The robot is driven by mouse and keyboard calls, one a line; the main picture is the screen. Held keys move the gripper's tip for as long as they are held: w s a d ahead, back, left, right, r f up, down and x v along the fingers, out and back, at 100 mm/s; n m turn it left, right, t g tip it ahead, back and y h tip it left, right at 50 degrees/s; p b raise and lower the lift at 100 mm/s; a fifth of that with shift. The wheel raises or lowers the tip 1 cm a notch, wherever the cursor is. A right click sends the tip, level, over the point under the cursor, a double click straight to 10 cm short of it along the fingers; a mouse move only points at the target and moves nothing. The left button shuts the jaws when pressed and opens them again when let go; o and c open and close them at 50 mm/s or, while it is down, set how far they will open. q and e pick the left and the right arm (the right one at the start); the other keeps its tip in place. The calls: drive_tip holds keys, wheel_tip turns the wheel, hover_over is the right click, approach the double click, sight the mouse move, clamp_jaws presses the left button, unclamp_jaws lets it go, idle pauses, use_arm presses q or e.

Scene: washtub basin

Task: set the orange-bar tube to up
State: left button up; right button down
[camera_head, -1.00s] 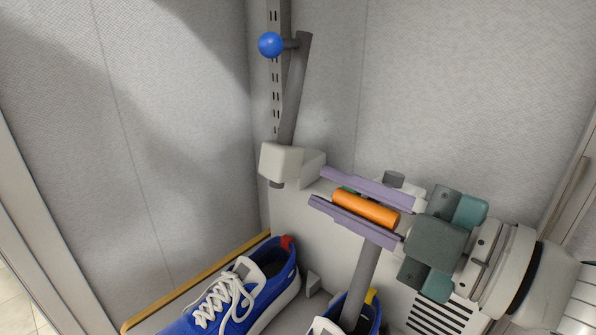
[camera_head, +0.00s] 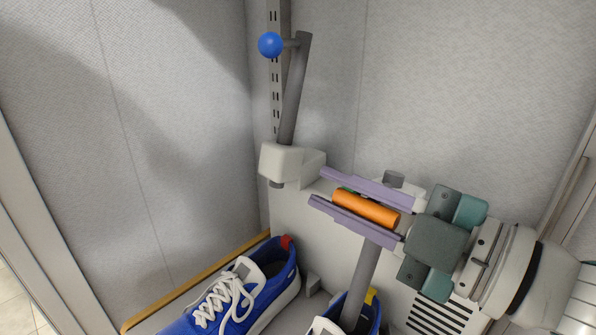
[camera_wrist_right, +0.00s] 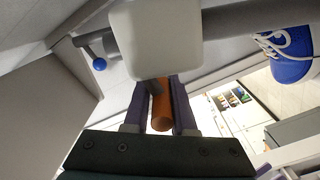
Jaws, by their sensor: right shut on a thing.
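The orange bar (camera_head: 365,208) sticks out from a grey tube (camera_head: 364,280) that slants downward, its lower end over a blue shoe at the bottom. My right gripper (camera_head: 335,192) reaches in from the right, its two purple fingers shut along both sides of the orange bar. In the right wrist view the orange bar (camera_wrist_right: 162,108) lies between the fingers, close to a white block (camera_wrist_right: 155,40). The gripper hides part of the tube's upper end and its mount. My left gripper is not in view.
A second grey tube (camera_head: 294,95) with a blue ball (camera_head: 271,45) stands nearly upright from a white block (camera_head: 282,161). Blue shoes with white laces (camera_head: 226,298) sit below. Pale walls enclose the corner; a slotted rail (camera_head: 276,100) runs up the back.

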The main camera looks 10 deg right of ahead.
drive_tip(key=shift+r, duration=0.1)
wheel_tip(320, 180, up, 13)
drive_tip(key=w+d+p, duration=0.2)
drive_tip(key=d+p, duration=0.1)
drive_tip(key=p, duration=0.7)
drive_tip(key=shift+w+p, duration=0.15)
drive_tip(key=shift+p, duration=0.25)
drive_tip(key=shift+f, duration=0.2)
drive_tip(key=c, duration=0.8)
unclamp_jaws()
drive_tip(key=shift+f, duration=0.1)
drive_tip(key=shift+b+v, duration=1.3)
drive_tip(key=shift+v, duration=3.65)
